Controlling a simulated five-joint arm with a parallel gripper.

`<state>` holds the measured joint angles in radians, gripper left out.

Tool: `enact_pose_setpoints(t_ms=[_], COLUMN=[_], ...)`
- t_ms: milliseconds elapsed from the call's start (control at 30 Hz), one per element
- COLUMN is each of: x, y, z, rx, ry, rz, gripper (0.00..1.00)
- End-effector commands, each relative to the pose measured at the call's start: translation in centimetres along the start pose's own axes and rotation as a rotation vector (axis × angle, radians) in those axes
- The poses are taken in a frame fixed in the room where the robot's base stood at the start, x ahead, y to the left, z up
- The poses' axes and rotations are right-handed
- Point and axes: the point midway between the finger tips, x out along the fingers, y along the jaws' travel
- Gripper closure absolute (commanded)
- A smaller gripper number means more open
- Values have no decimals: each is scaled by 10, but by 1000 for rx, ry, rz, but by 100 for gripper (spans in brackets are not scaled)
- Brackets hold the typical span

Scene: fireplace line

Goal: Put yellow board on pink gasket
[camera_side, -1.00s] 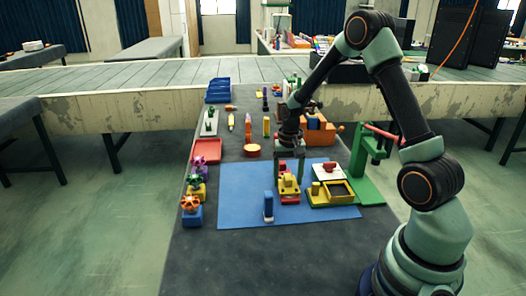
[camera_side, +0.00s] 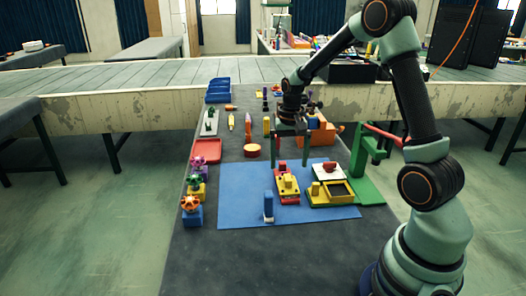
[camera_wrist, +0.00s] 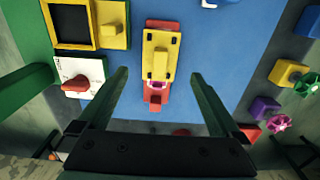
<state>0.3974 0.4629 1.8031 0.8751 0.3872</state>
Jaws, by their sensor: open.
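The yellow board (camera_side: 289,188) has a raised yellow block on it and lies on a red base (camera_side: 293,201) on the blue mat. The wrist view shows the yellow board (camera_wrist: 157,66) from above, with red showing beyond both ends. A small piece of the pink gasket (camera_wrist: 161,86) shows at the board's near end; the rest is hidden, and the board appears to lie over it. My gripper (camera_side: 291,162) is open and empty above the board. In the wrist view its fingers (camera_wrist: 158,76) stand wide apart on either side of the board.
A yellow frame with a dark recess (camera_side: 337,191) stands right of the board, near a green stand (camera_side: 366,187). A small blue upright piece (camera_side: 268,208) stands front left. Colored knob blocks (camera_side: 192,214) line the left. The blue mat (camera_side: 240,190) has free room left of the board.

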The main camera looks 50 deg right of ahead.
Motion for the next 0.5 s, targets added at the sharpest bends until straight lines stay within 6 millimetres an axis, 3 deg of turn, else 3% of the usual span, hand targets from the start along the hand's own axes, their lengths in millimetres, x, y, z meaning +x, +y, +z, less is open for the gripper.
enact_pose_setpoints(t_ms=[200, 500], x=[-39, -66], y=[0, -5], z=[-1, 7], rx=[0, -31], ry=[4, 20], rz=[-2, -8], gripper=[0, 0])
